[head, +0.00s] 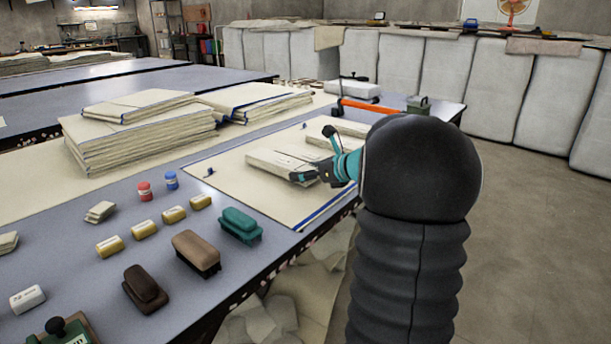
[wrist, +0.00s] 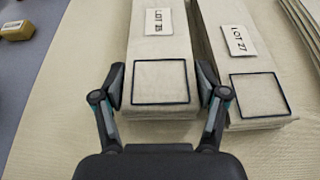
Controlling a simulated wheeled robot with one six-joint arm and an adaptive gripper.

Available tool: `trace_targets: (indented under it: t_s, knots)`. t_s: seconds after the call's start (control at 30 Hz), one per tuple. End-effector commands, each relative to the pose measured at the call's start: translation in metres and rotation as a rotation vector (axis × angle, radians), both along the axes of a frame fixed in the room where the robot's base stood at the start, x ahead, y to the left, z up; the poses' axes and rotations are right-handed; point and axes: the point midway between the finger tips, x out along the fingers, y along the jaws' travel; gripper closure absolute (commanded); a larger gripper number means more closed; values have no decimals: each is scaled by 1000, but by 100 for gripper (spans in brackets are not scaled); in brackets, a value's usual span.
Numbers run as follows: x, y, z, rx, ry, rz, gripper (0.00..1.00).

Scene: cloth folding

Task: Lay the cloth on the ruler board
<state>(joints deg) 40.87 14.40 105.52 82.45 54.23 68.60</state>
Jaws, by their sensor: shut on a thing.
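My gripper (head: 315,156) is low over a cream sheet (head: 228,178) with a blue edge on the table. In the wrist view its two fingers (wrist: 160,84) are closed on the sides of a pale folded cloth (wrist: 160,50), which has a white lot label and a dark square outline near its front end. A similar folded cloth (wrist: 240,60), labelled LOT 27, lies close on the right. In the head view the pale cloths (head: 268,163) show partly behind my fingers. I cannot tell which surface is the ruler board, and no ruler marks are readable.
Stacks of folded cloth (head: 140,135) stand at the back left of the table. A green brush (head: 240,223), a brown brush (head: 196,250), yellow blocks (head: 174,215) and small red and blue jars (head: 171,181) lie at front left. An orange-handled tool (head: 372,108) is beyond my gripper.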

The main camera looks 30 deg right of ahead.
Motion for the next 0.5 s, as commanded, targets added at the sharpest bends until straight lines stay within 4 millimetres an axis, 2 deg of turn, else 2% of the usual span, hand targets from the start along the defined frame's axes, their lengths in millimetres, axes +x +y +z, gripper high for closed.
trace_targets:
  t_s: [0.1,0.47,0.5]
  knots:
    - [0,0,-7,-1,-1,-1,66]
    - [0,0,-10,-1,-1,-1,66]
    - [0,0,-11,-1,-1,-1,25]
